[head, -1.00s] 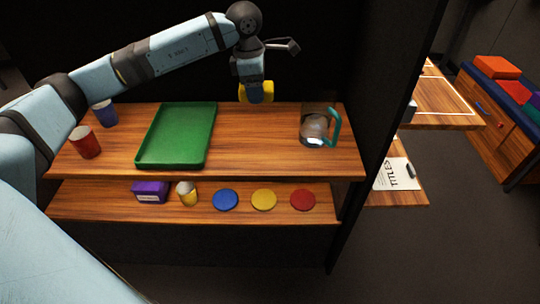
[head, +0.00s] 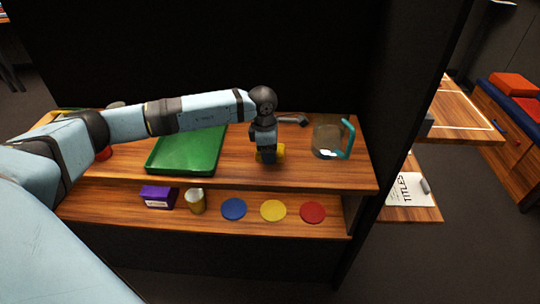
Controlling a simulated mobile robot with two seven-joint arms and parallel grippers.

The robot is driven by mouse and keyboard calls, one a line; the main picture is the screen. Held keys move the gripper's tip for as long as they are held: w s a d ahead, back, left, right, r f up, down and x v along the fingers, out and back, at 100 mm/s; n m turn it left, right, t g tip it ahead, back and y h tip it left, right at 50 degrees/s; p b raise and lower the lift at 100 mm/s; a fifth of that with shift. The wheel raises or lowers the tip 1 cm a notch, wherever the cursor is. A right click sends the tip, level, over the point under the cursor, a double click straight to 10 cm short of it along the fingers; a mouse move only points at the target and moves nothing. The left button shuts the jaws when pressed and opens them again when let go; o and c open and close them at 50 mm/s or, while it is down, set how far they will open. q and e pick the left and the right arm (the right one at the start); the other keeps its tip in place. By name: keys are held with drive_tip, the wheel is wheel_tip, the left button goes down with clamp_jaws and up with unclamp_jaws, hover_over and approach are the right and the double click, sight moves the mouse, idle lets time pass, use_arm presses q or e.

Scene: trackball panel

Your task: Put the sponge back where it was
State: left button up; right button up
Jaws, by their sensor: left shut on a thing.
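The yellow sponge (head: 279,151) is in the head view, mostly hidden behind my left gripper (head: 268,157). My left gripper is shut on the sponge, low at the upper shelf (head: 310,172), between the green tray and the clear pitcher. I cannot tell whether the sponge touches the shelf. My right gripper is not in view.
The green tray (head: 187,151) lies to the left and the clear pitcher (head: 328,138) with a teal handle stands to the right. The lower shelf holds a purple box (head: 158,197), a can (head: 196,201) and blue, yellow and red discs (head: 313,212). A dark side wall bounds the right.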

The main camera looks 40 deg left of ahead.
use_arm(q)
wheel_tip(320, 180, down, 2)
drive_tip(key=shift+f, duration=0.2)
drive_tip(key=o, duration=0.8)
drive_tip(key=shift+r, duration=0.15)
